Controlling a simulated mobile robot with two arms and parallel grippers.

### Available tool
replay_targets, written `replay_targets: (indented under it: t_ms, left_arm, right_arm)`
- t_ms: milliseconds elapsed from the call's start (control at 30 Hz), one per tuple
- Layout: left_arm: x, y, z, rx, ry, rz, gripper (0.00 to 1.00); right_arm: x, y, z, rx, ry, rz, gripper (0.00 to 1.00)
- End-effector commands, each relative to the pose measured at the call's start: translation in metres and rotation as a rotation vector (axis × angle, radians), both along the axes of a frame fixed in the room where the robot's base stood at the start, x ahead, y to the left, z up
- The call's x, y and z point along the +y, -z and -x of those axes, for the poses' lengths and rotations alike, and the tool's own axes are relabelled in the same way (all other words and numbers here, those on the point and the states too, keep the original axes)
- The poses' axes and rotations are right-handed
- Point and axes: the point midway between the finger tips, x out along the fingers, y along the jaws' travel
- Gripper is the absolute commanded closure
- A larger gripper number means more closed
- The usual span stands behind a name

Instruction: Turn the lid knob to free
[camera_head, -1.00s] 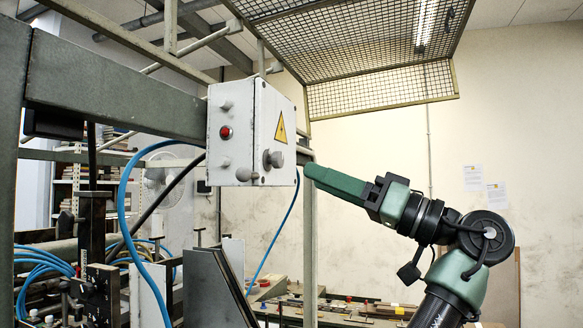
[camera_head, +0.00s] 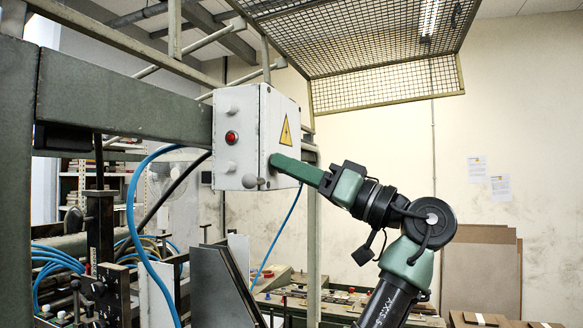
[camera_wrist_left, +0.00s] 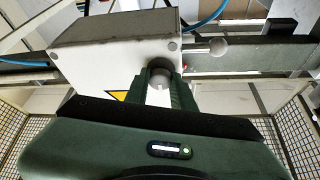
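The lid knob is a grey round knob on the right-hand face of a white control box (camera_head: 240,118). In the left wrist view the knob (camera_wrist_left: 160,76) shows between my two green fingers. My left gripper (camera_head: 277,161) reaches that face in the head view, and its fingers cover the knob there. The fingers stand apart, one on each side of the knob. Whether they press on it cannot be told. The lid face carries a yellow warning triangle (camera_head: 285,133) and looks closed. My right gripper is not in view.
The box's front has a red button (camera_head: 231,137) and grey screw knobs. A grey ball-ended part (camera_head: 250,181) sticks out at its lower edge. A green beam (camera_head: 120,95) meets the box at left. Blue hoses (camera_head: 133,215) hang below. A mesh guard (camera_head: 360,45) hangs above.

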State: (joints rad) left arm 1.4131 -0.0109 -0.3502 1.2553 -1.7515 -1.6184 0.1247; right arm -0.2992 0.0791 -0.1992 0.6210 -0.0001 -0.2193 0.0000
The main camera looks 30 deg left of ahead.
Motion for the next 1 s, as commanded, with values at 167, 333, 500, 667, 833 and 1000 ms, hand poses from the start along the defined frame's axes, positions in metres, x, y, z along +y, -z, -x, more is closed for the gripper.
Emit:
replay_targets:
  t_ms: [167, 333, 500, 667, 833, 1000]
  left_arm:
    - [0.000, 0.000, 0.000, 0.000, 0.000, 0.001, 1.00]
    - [0.000, 0.001, 0.000, 0.017, 0.001, 0.006, 1.00]
    - [0.000, 0.002, 0.001, 0.077, 0.002, 0.022, 1.00]
    - [-0.001, 0.002, 0.002, 0.182, 0.003, 0.047, 1.00]
    - [-0.001, 0.001, 0.002, 0.332, 0.004, 0.082, 1.00]
    - [-0.001, -0.001, 0.003, 0.489, 0.004, 0.120, 1.00]
  right_arm:
    - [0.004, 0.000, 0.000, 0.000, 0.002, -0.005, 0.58]
    - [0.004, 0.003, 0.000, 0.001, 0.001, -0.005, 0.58]
    - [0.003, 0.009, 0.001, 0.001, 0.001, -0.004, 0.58]
    - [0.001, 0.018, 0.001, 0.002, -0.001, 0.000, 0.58]
    - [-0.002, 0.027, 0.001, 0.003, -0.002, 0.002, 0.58]
    - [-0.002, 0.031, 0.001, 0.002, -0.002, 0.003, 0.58]
